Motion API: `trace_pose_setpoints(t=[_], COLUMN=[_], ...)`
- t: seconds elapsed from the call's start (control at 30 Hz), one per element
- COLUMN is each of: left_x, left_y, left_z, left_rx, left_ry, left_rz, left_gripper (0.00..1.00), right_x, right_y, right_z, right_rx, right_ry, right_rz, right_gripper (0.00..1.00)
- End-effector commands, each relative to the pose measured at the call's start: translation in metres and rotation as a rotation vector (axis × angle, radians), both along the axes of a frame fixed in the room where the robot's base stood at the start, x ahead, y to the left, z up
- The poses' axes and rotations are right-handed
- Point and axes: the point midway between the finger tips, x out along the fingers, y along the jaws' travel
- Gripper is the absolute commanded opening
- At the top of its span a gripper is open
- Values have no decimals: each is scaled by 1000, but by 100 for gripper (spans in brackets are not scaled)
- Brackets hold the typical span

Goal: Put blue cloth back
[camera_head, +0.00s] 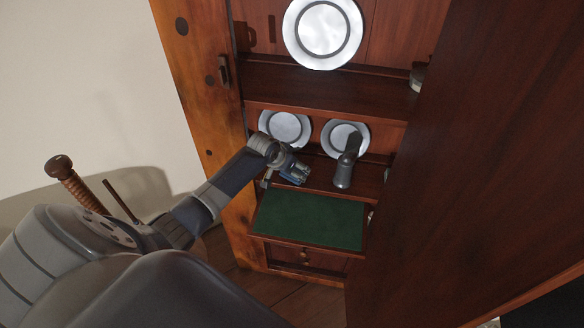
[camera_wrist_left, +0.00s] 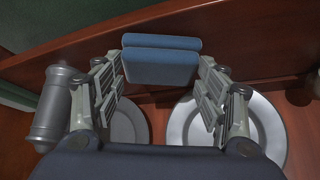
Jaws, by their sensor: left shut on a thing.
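The blue cloth is a small folded bundle, seen in the left wrist view (camera_wrist_left: 162,60) between the fingers of my left gripper. My left gripper (camera_head: 293,172) is shut on it, in front of the lower shelf of the wooden cabinet. In the head view the cloth (camera_head: 296,169) shows as a small blue patch at the gripper's tip. From these views I cannot tell whether the cloth touches the shelf. My right gripper is not in view.
Two pewter plates (camera_head: 286,127) (camera_head: 346,136) lean at the back of the lower shelf. A tall pewter vessel (camera_head: 343,175) stands just right of my gripper. A green-topped surface (camera_head: 310,219) lies below. A large wooden door panel (camera_head: 470,160) blocks the right side.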

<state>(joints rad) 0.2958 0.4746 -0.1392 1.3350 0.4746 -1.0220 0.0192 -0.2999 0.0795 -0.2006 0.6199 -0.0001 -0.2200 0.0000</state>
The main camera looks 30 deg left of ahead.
Motion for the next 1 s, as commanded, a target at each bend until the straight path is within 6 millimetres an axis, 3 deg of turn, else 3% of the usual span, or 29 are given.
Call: trace_pose_setpoints(t=[0.1, 0.13, 0.2, 0.67, 1.0], left_x=[0, 0, 0, -1, -24], left_y=[0, 0, 0, 0, 0], left_z=[-4, -3, -3, 2, 39], left_rx=[-1, -1, 0, 0, -1], left_ry=[1, 1, 1, 0, -1], left_rz=[1, 1, 0, 0, -1], left_gripper=[40, 71, 86, 86, 86], right_x=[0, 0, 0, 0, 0], right_y=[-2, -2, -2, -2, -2], right_z=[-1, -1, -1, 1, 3], right_rx=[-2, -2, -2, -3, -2], right_ry=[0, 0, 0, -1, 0], right_rz=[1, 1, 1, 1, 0], right_gripper=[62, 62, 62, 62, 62])
